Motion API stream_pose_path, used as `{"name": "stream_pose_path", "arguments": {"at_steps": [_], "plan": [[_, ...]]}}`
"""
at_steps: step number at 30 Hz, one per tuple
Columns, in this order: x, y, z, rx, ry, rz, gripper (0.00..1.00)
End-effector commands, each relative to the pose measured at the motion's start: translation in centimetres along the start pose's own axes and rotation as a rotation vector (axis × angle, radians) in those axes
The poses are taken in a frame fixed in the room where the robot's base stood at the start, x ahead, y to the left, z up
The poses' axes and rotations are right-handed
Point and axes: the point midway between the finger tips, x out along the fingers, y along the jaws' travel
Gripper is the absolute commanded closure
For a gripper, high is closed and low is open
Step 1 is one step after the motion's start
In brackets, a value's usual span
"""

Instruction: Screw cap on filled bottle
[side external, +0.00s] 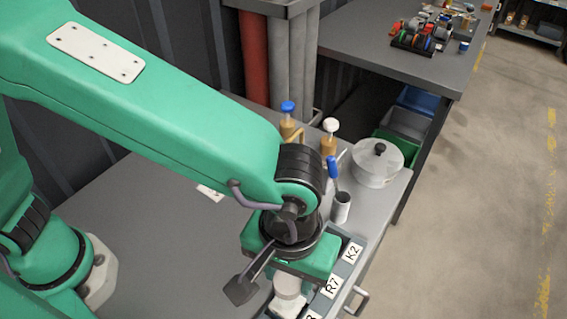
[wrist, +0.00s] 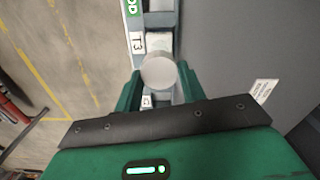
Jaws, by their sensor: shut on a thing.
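In the wrist view a round white piece (wrist: 159,73), apparently a cap seen from above, sits between the two green fingers of my gripper (wrist: 159,84). The fingers are closed against its sides. In the side view my gripper (side external: 289,272) points down over the front of the bench, with a white body (side external: 288,286) just beneath it. I cannot tell where cap ends and bottle begins there, nor whether the thread is engaged. The gripper hides most of it.
A labelled rack (side external: 351,251) runs beneath my gripper. Behind it stand a blue-topped amber bottle (side external: 288,122), a white-topped one (side external: 328,142), a cup (side external: 341,208) holding a blue-handled tool (side external: 333,168), and a round lidded vessel (side external: 377,165). The bench left of the rack (side external: 150,220) is largely clear.

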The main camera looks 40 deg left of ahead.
Motion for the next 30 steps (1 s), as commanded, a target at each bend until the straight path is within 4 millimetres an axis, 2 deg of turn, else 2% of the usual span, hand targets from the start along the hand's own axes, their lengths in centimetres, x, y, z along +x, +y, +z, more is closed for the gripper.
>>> {"name": "stream_pose_path", "arguments": {"at_steps": [11,30], "plan": [[0.6,0.0,0.0,0.0,0.0,-0.001,0.8],[3.7,0.0,0.0,0.0,0.0,-0.001,0.8]]}}
